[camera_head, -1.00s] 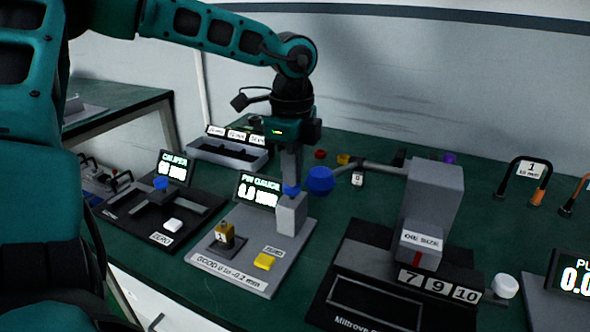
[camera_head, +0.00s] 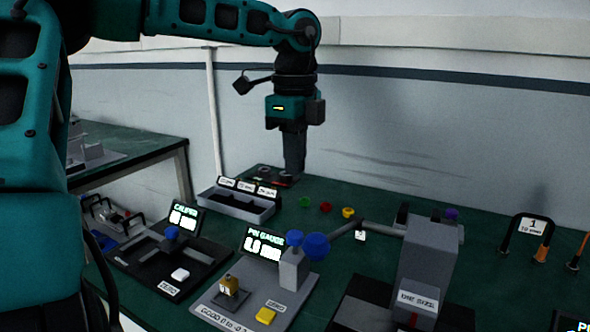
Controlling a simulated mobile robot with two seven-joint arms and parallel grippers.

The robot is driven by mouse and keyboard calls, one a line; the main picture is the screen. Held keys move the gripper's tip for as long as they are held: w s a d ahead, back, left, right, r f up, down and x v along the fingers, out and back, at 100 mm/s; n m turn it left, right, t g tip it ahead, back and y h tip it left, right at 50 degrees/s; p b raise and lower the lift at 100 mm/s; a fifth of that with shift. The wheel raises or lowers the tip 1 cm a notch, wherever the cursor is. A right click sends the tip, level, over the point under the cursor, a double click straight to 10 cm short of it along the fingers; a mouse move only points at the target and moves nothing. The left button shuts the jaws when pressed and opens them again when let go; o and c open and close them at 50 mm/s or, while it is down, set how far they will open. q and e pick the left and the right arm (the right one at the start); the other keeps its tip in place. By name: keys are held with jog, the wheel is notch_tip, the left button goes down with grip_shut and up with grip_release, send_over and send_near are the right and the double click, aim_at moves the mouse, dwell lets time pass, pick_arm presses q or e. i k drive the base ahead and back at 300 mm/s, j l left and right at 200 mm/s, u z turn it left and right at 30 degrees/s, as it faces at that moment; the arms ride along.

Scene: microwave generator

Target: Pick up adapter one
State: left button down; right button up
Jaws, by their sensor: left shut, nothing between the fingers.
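The label is too small to read surely now. The pin gauge has a lit display (camera_head: 263,246), a light grey post (camera_head: 292,270) with blue knobs, and a yellow button (camera_head: 265,315). My left gripper (camera_head: 293,173) points down, shut and empty, above and behind the pin gauge in the picture, clear of the block. My right gripper is out of view.
A caliper station (camera_head: 150,265) with a white button stands left of the pin gauge. Behind it is a compartmented tray (camera_head: 240,205). Green, red and yellow small pieces (camera_head: 326,207) lie farther back. A grey die machine (camera_head: 425,265) stands at right, near a black handle labelled 1 (camera_head: 530,225).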

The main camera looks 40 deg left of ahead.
aim_at(230, 285)
jog(key=k, duration=1)
